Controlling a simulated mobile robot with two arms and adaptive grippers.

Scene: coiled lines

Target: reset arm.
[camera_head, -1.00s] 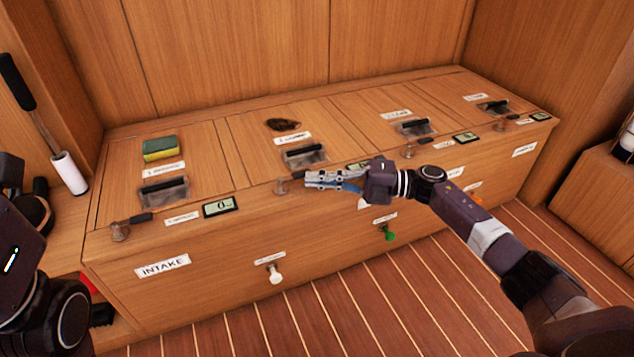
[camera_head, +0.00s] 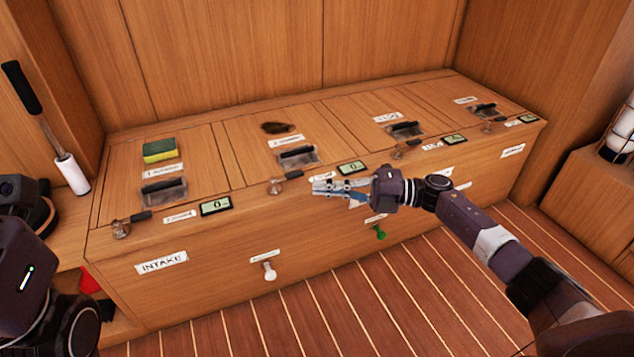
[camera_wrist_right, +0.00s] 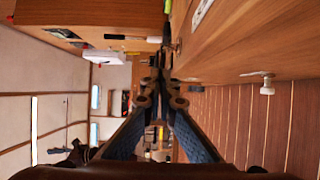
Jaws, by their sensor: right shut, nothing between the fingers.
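My right gripper (camera_head: 318,188) is in front of the top front edge of the wooden chest, near the second bay's lever and display. It is shut and empty, pointing left. In the right wrist view its two blue-padded fingers (camera_wrist_right: 158,90) meet at the tips. My left arm shows at the left edge of the head view, but its gripper is not in view.
The long wooden chest (camera_head: 212,262) has an INTAKE label (camera_head: 162,263), a white knob (camera_head: 269,271) and a green knob (camera_head: 380,232). A green-yellow sponge (camera_head: 159,150) and a dark brown clump (camera_head: 277,128) lie on top. The striped floor (camera_head: 440,290) in front is clear.

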